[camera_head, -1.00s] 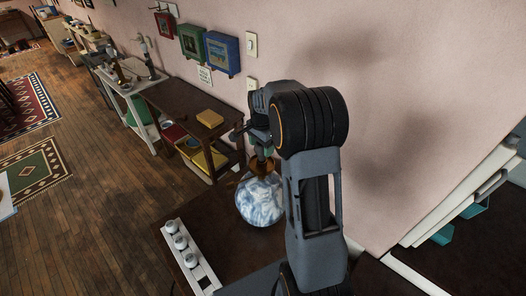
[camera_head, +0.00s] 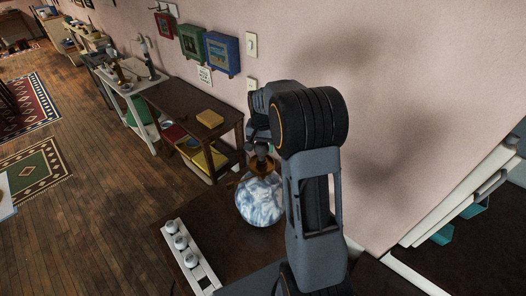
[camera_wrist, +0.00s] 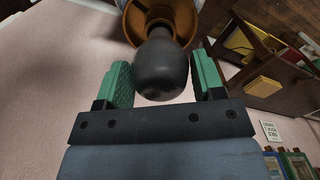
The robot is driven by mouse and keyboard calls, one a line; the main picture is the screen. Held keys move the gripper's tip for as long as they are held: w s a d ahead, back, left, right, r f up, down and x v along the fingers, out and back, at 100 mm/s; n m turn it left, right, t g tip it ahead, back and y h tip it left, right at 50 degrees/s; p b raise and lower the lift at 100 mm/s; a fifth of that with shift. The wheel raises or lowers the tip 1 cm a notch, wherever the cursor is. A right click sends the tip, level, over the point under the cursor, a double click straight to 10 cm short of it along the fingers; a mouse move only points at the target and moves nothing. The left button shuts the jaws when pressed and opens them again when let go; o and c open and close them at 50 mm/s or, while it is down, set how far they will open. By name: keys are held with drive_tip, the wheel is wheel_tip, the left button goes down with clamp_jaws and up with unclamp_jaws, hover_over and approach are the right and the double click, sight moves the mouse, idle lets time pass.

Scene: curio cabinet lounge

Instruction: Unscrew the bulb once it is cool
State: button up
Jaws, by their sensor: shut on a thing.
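A dark grey bulb (camera_wrist: 160,62) stands in the copper-coloured collar (camera_wrist: 132,22) of a lamp, seen in the wrist view. My gripper (camera_wrist: 162,80) is shut on the bulb, with a green pad against each side. In the head view, the bulb (camera_head: 262,150) looks unlit and sits above the lamp's round blue-and-white marbled body (camera_head: 260,201). The lamp stands on a dark brown table (camera_head: 224,233). My gripper (camera_head: 262,141) is above the lamp and partly hidden by my arm. The threads and socket are hidden.
A white rack (camera_head: 198,268) with three round pale pieces lies left of the lamp. A brown side table (camera_head: 190,103) with a yellow box (camera_head: 210,118) stands behind. The pink wall (camera_head: 400,90) with switches and framed boxes is close on the right.

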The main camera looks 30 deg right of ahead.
drive_tip(key=n, duration=0.5)
drive_tip(key=shift+r, duration=0.1)
drive_tip(key=n, duration=0.6)
drive_tip(key=shift+w+n, duration=0.1)
drive_tip(key=shift+n, duration=0.2)
drive_tip(key=n, duration=1)
drive_tip(key=shift+n, duration=0.4)
drive_tip(key=o, duration=1.2)
drive_tip(key=shift+c, duration=0.2)
